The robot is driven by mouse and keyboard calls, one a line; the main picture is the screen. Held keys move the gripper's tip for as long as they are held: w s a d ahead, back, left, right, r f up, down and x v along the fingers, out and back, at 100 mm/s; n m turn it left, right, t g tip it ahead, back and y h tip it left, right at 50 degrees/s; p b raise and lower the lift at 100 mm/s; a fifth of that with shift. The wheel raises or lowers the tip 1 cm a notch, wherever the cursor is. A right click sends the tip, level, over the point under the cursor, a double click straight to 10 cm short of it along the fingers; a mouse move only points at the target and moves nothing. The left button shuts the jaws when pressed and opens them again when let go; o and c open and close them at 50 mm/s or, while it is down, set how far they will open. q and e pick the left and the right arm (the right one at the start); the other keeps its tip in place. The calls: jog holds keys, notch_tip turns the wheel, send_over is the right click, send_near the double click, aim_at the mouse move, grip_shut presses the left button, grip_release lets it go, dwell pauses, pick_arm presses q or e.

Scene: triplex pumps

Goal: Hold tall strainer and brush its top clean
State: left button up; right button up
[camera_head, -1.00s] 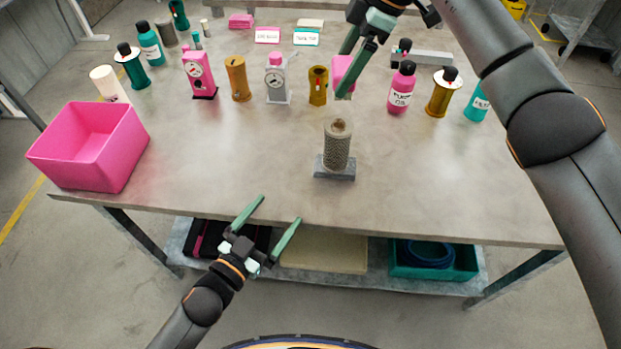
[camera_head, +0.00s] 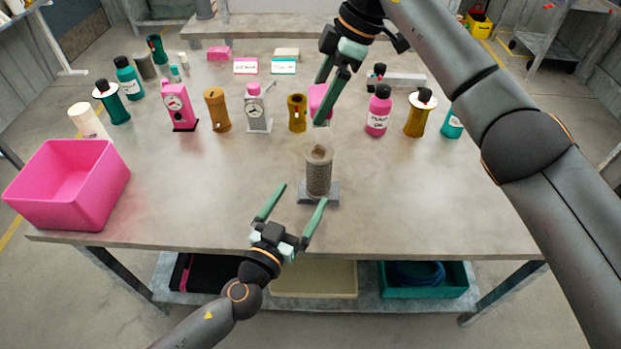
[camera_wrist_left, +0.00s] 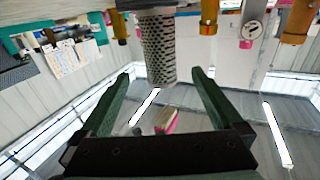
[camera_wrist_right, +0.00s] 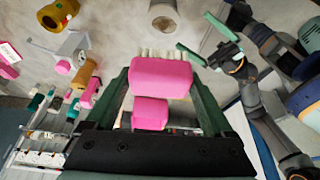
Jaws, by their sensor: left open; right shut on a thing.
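The tall strainer (camera_head: 319,172) is a grey perforated cylinder standing upright on a grey base (camera_head: 326,200) near the table's front. Its top looks brownish; the strainer also shows in the right wrist view (camera_wrist_right: 167,22). My left gripper (camera_head: 303,193) is open and empty at the table's front edge, low and just in front of the strainer. In the left wrist view the strainer (camera_wrist_left: 158,50) appears between the fingers, apparently beyond their tips. My right gripper (camera_head: 330,100) is shut on a pink brush (camera_wrist_right: 160,76) with pale bristles, held above and behind the strainer.
A pink bin (camera_head: 75,190) stands at the table's left. Bottles, spools, gauges and wooden cylinders line the back, including a pink bottle (camera_head: 378,112). The table between bin and strainer is clear. A teal tray (camera_head: 425,285) sits on the lower shelf.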

aim_at(319, 168)
pick_arm(q)
jog(key=x, duration=1)
jog(key=c, duration=1.3)
